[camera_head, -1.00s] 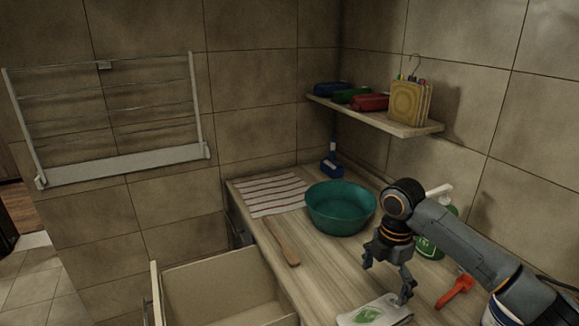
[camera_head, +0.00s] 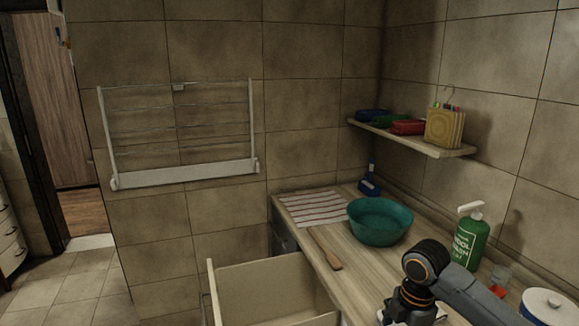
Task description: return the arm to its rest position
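My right arm comes in from the lower right of the head view, over the counter (camera_head: 345,240). Its wrist is in view, but the gripper's fingers fall at or below the bottom edge, so I cannot see their state. A white packet at the bottom edge is partly hidden behind the wrist. My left arm and gripper are not in view.
A teal basin (camera_head: 380,222), a striped cloth (camera_head: 313,208), a wooden spatula (camera_head: 325,249) and a green wool wash bottle (camera_head: 470,238) are on the counter. An open drawer (camera_head: 270,285) juts out at the front. A shelf (camera_head: 415,138) hangs above. A white lidded pot (camera_head: 548,306) stands at lower right.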

